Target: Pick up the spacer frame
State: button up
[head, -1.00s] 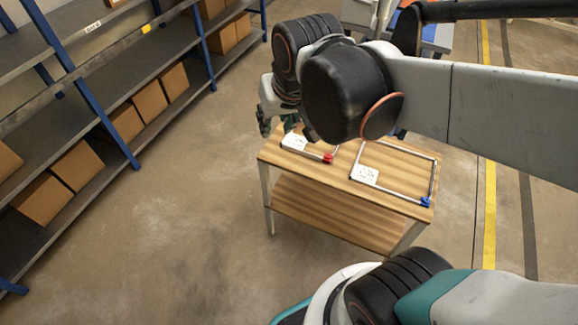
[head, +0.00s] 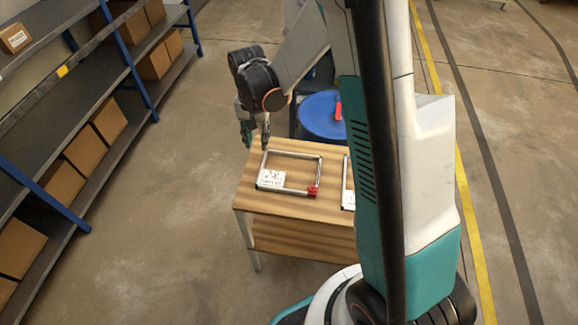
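A silver rectangular spacer frame (head: 320,172) with a red corner piece (head: 312,190) and a white label (head: 271,179) lies flat on the wooden table (head: 281,206). A second frame, whose white label (head: 348,197) and left edge show, lies to its right. My arm hides most of that second frame. My gripper (head: 255,142) hangs at the table's back left edge, close to the first frame's back left corner. Its fingers are apart with nothing seen between them. I cannot tell whether a finger touches the frame.
A round blue object (head: 321,116) with a red item on it stands behind the table. Blue-posted shelves with cardboard boxes (head: 85,150) run along the left. The floor between shelves and table is clear.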

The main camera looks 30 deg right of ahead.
jog(key=b, duration=0.3)
send_over(261, 169)
notch_tip(261, 169, down, 10)
jog(key=shift+s+a+r, duration=0.1)
jog(key=shift+f+b, duration=1.45)
jog(key=shift+f, duration=1.2)
jog(key=shift+r, duration=0.1)
grip_shut()
